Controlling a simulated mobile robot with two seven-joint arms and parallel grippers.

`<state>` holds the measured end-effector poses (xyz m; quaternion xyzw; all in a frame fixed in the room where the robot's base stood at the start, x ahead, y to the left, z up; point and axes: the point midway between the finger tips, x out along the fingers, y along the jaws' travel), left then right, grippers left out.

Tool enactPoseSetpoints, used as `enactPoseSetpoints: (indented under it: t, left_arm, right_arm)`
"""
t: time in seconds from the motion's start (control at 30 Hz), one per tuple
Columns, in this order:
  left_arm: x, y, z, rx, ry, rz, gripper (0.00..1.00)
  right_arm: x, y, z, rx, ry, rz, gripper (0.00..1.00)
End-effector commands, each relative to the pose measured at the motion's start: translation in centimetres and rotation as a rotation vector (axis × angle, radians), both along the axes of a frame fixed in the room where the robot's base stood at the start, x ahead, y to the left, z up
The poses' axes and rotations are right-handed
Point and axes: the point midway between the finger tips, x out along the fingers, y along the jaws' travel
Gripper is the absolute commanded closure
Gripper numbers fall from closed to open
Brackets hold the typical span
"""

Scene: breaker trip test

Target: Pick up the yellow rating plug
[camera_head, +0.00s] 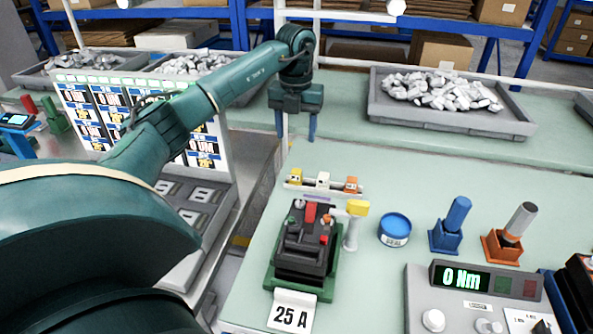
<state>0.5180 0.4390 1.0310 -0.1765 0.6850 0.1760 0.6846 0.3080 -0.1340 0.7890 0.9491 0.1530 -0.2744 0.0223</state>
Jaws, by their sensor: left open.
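The yellow rating plug (296,177) is small and sits at the left end of a light rack (310,187), beside a white plug (323,180) and an orange plug (351,185). My left gripper (296,128) is open and empty, with its fingers pointing down. In the picture it is above the rack and apart from the plugs. A black breaker (303,243) with a red handle stands on a green base in front of the rack, by a "25 A" card (291,314). My right gripper is not in view.
A yellow-topped white post (351,228) stands right of the breaker, then a blue "SEAL" tin (395,230). Blue (452,222) and orange (513,232) holders carry upright tools. A "0 Nm" meter (466,279) is at front right. A tray of grey parts (450,120) is behind.

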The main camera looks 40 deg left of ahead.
Motion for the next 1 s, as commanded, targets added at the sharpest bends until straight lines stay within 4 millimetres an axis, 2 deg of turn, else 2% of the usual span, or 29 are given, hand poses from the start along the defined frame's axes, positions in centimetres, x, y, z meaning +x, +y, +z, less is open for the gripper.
enactPoseSetpoints:
  t: [0.3, 0.57, 0.8, 1.0]
  left_arm:
    - [-0.1, 0.0, -5.8, 0.0, 0.004, 0.001, 0.44]
    - [0.0, 0.0, -7.8, -0.001, 0.003, 0.0, 0.44]
    - [0.1, 0.0, -11.4, -0.002, 0.005, 0.001, 0.44]
    - [0.1, 0.1, -12.6, 0.0, 0.001, 0.0, 0.44]
  right_arm:
    - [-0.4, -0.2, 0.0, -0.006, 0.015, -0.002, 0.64]
    - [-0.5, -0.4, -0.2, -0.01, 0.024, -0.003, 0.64]
    - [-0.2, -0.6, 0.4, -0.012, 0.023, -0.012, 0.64]
    - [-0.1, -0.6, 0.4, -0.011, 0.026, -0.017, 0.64]
